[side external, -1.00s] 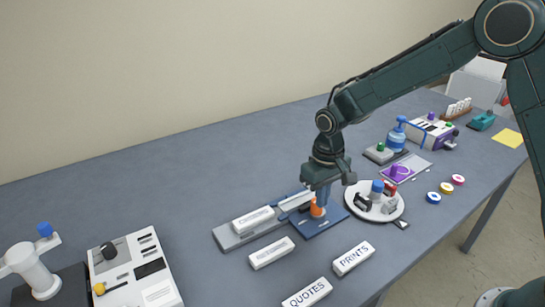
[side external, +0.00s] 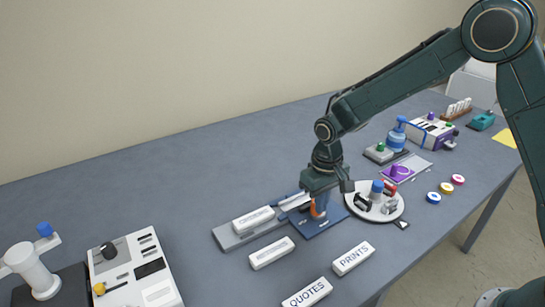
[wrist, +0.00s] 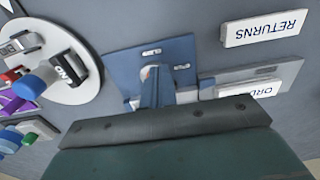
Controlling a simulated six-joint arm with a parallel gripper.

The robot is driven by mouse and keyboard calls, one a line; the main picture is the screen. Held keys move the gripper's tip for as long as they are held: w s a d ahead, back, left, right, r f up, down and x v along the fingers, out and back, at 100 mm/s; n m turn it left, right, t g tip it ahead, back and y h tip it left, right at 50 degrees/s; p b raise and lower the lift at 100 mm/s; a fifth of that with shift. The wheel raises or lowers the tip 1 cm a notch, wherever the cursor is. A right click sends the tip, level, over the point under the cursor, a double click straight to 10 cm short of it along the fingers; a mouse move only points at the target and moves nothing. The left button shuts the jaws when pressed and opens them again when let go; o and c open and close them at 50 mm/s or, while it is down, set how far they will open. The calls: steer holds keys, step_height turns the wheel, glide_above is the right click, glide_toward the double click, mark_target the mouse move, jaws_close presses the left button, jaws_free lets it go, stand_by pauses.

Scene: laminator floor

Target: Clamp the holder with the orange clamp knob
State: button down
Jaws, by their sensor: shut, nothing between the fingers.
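The orange clamp knob (side external: 315,212) is on the blue base plate (side external: 327,229) in the side view, partly covered by my fingers. My gripper (side external: 322,211) points down and is shut, right beside the knob; I cannot tell whether they touch. The grey holder rail (side external: 228,238) lies at the plate's left and carries a white label block (side external: 253,219). In the wrist view, the blue plate (wrist: 122,62) shows two small slotted fittings, with my shut fingertips (wrist: 151,73) over its lower part. The knob is mostly hidden there.
A round white tray (side external: 398,207) with small stamps stands close to the right of the plate. Loose label blocks reading PRINTS (side external: 353,258) and QUOTES (side external: 307,293) lie in front. A laminator-like machine (side external: 135,272) is at the left. The table behind the rail is clear.

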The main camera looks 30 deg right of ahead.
steer(key=shift+w+d, duration=0.1)
steer(key=shift+w, duration=0.05)
stand_by(0.4)
steer(key=shift+d, duration=0.65)
steer(key=shift+w+d, duration=0.15)
steer(key=shift+d, duration=0.25)
stand_by(0.6)
steer(key=shift+s+d, duration=0.15)
steer(key=shift+s, duration=0.3)
steer(key=shift+r, duration=0.2)
steer(key=shift+s+r, duration=0.1)
steer(key=shift+r, duration=2.7)
